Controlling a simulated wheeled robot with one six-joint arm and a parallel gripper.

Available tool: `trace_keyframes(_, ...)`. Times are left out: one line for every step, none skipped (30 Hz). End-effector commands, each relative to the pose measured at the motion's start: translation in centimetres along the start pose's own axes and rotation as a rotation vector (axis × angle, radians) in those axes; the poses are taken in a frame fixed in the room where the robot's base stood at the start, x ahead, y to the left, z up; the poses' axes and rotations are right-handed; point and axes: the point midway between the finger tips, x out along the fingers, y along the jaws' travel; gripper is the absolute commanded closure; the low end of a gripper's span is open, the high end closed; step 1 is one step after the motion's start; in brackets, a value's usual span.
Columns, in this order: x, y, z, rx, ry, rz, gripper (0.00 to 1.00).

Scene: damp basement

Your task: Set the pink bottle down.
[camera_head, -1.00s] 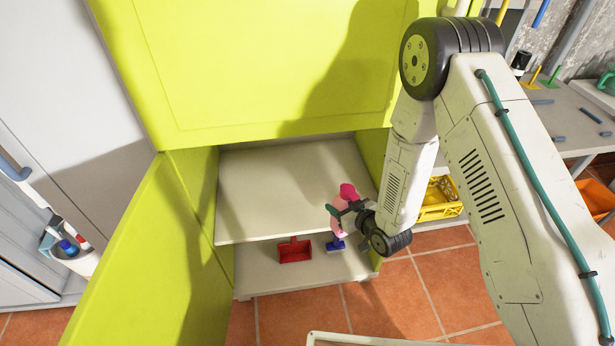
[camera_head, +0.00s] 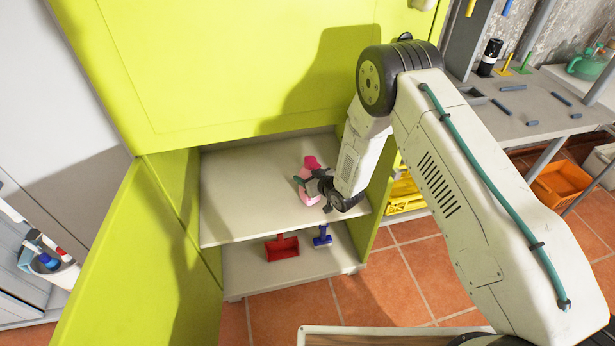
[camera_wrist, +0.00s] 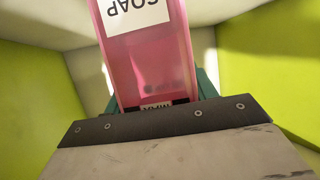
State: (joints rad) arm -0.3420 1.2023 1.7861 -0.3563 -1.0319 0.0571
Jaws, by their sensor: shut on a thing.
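The pink bottle (camera_head: 311,164) is in the green cabinet's lower opening, over the upper grey shelf (camera_head: 240,195) near its right front. My gripper (camera_head: 311,184) is shut on it from the right. In the wrist view the pink bottle (camera_wrist: 150,60) is translucent and carries a white label reading SOAP, upside down in the picture. Green finger parts show on both sides of it.
The open green door (camera_head: 140,260) stands at left. A yellow crate (camera_head: 405,195) is right of the cabinet. The upper shelf's left part is clear.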

Motion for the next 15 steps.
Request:
trace_keyframes(0.19, 0.01, 0.33, 0.0, 0.002, 0.0, 0.74)
trace_keyframes(0.23, 0.01, 0.4, -0.001, 0.003, 0.0, 0.74)
trace_keyframes(0.24, 0.01, 0.39, -0.001, 0.003, 0.0, 0.74)
trace_keyframes(0.23, 0.01, 0.35, -0.001, 0.004, 0.0, 0.74)
trace_keyframes(0.22, 0.01, 0.34, -0.001, 0.003, 0.0, 0.74)
trace_keyframes(0.22, 0.01, 0.34, -0.001, 0.003, 0.0, 0.74)
trace_keyframes(0.21, 0.01, 0.34, -0.001, 0.003, 0.0, 0.74)
trace_keyframes(0.21, 0.01, 0.35, -0.001, 0.003, 0.0, 0.74)
trace_keyframes(0.23, 0.0, 0.42, -0.001, 0.003, 0.0, 0.74)
trace_keyframes(0.26, 0.0, 0.51, -0.001, 0.003, 0.0, 0.74)
trace_keyframes(0.3, -0.01, 0.61, -0.001, 0.003, 0.0, 0.74)
trace_keyframes(0.32, -0.01, 0.73, 0.0, 0.002, 0.0, 0.41)
trace_keyframes(0.31, -0.01, 0.68, 0.0, 0.002, 0.0, 0.33)
trace_keyframes(0.31, -0.01, 0.68, 0.0, 0.002, 0.0, 0.24)
trace_keyframes(0.3, -0.01, 0.67, 0.0, 0.002, 0.0, 0.22)
